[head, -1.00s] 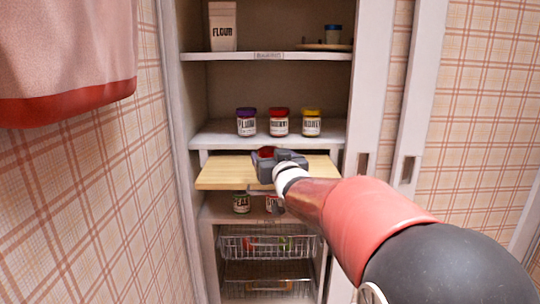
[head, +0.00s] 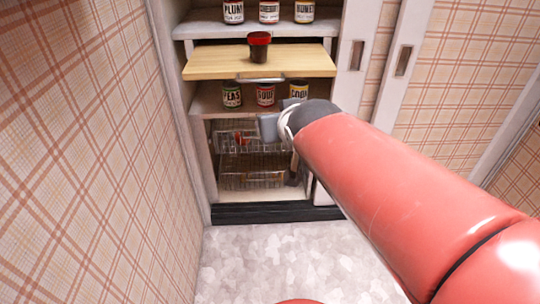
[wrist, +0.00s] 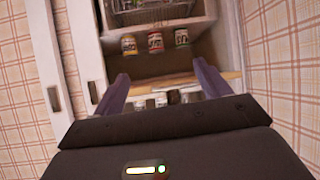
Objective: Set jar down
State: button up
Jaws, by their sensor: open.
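A dark jar with a red lid (head: 259,47) stands upright on the pale wooden pull-out board (head: 215,62), near its middle. My gripper (head: 268,125) is in front of the cabinet, lower than the board and apart from the jar. In the head view its fingers are partly hidden by the wrist. The wrist view shows the two fingers (wrist: 162,85) spread wide with nothing held between them. That view is turned over, and the board's edge (wrist: 185,84) shows beyond the fingers. I cannot tell the red-lidded jar there.
Labelled jars (head: 269,12) stand on the shelf above the board. Several cans (head: 265,95) stand on the shelf below it. Wire baskets (head: 250,170) are lower down. Sliding doors (head: 400,60) border the cabinet on the right, and the floor in front (head: 270,260) is clear.

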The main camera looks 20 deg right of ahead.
jog(key=s+a+f+g, duration=0.2)
jog(key=s+f+g, duration=0.1)
jog(key=s, duration=0.4)
jog(key=s+a+f+n+g+y, duration=0.1)
jog(key=s+a+f+g, duration=0.1)
jog(key=s+f, duration=0.3)
jog(key=s, duration=0.3)
jog(key=shift+f+g+y, duration=0.2)
jog(key=shift+g+y, duration=0.1)
jog(key=shift+g, duration=0.1)
